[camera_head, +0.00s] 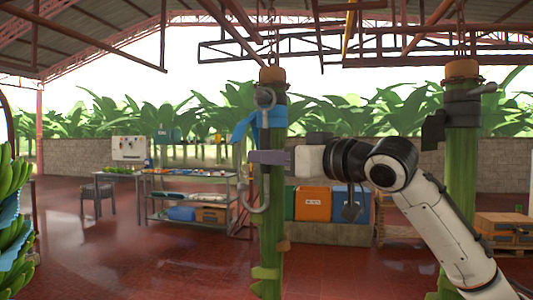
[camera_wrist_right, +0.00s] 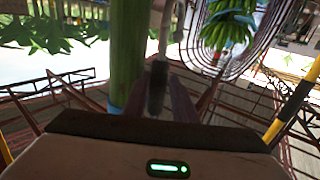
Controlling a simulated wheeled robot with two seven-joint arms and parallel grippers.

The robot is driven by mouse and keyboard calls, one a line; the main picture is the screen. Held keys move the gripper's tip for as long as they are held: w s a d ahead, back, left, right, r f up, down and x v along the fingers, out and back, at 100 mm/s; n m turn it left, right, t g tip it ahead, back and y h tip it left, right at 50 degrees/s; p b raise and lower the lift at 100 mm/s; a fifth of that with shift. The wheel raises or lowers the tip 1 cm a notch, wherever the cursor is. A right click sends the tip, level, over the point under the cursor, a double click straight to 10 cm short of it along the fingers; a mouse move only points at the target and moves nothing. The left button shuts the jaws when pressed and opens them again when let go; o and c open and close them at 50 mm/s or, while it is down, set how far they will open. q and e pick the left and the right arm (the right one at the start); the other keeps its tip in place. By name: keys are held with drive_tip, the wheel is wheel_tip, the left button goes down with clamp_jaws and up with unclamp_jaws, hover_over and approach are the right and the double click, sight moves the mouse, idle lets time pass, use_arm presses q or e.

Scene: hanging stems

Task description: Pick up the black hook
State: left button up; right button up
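The hook hangs at the green stem (camera_head: 271,225) in the left middle of the head view. Its ring (camera_head: 265,97) is at the top and its curved end (camera_head: 256,207) below; it looks grey there. My right gripper (camera_head: 268,157) reaches in from the right and covers the middle of the shank. In the right wrist view the hook (camera_wrist_right: 157,86) has a dark section between the two narrowly spaced fingers (camera_wrist_right: 160,98), which look closed on it. The stem stands just left of them. My left gripper is not in view.
A second stem (camera_head: 461,170) with a grey band and dark fitting hangs at the right. A blue strip (camera_head: 272,119) wraps the near stem. Bananas (camera_head: 12,215) hang at the far left. A shelf table (camera_head: 190,175) and orange crate (camera_head: 313,203) stand behind.

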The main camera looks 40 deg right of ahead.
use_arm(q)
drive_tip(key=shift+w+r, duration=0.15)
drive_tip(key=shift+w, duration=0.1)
use_arm(e)
drive_tip(key=shift+w, duration=0.1)
drive_tip(key=shift+c, duration=0.3)
clamp_jaws()
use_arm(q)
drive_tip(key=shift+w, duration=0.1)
use_arm(e)
drive_tip(key=shift+r, duration=0.1)
drive_tip(key=shift+r, duration=0.2)
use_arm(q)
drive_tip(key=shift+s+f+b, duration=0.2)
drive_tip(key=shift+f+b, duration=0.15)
use_arm(e)
drive_tip(key=s+a, duration=1.1)
drive_tip(key=a, duration=0.2)
drive_tip(key=shift+s+a, duration=0.35)
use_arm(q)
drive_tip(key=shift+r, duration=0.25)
use_arm(e)
drive_tip(key=shift+r, duration=0.2)
